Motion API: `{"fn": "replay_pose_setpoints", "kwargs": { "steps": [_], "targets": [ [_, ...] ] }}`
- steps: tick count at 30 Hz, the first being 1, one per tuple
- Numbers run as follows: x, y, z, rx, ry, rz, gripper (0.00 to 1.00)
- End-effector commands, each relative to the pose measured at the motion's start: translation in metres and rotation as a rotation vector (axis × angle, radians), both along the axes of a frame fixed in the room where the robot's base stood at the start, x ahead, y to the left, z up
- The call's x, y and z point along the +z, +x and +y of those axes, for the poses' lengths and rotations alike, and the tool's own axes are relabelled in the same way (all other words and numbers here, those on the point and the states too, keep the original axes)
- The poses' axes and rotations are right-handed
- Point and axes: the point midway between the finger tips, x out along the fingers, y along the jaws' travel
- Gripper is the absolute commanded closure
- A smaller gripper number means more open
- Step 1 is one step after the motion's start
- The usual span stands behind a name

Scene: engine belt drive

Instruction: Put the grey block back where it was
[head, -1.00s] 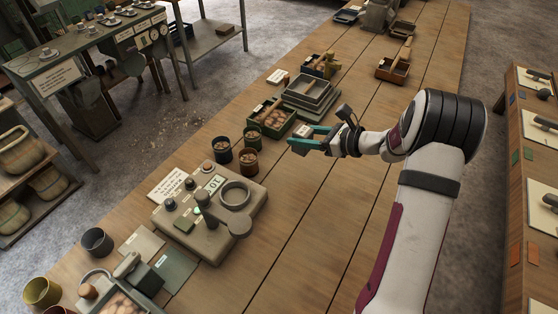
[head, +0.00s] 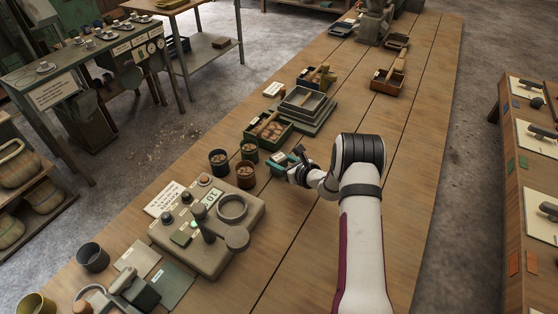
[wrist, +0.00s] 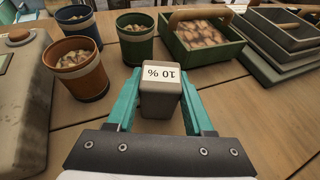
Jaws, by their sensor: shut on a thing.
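The grey block (wrist: 160,104) is a small, upright block with a white "10 %" label on top, which reads upside down in the wrist view. My gripper (wrist: 160,94) is shut on it, with a teal finger on each side. In the head view my gripper (head: 287,161) is just right of the tins, and I cannot make out the block there. The grey machine (head: 250,250) with a display, knobs, a ring and a lever stands left of and nearer than the gripper. Its edge also shows at the left of the wrist view (wrist: 22,105).
A copper-coloured tin (wrist: 80,73), a blue tin (wrist: 76,22) and a green tin (wrist: 135,42) stand beyond the fingers. A green handled tray (wrist: 216,61) and stacked grey trays (wrist: 262,68) lie behind. The tabletop (head: 300,250) is clear at the front right.

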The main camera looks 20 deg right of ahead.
Motion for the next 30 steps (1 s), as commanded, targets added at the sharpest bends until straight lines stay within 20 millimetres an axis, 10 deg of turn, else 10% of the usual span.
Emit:
{"fn": "replay_pose_setpoints", "kwargs": {
  "steps": [9, 10, 14, 24, 30],
  "targets": [
    [-0.003, 0.0, -0.001, 0.0, 0.0, -0.001, 1.0],
    [-0.002, 0.0, 0.0, 0.0, 0.0, -0.001, 0.43],
    [-0.002, 0.0, 0.0, 0.0, 0.0, -0.001, 0.19],
    [0.002, -0.001, -0.001, -0.001, 0.0, -0.002, 0.18],
    [0.018, -0.036, -0.017, -0.004, 0.001, -0.001, 0.18]
  ]
}}
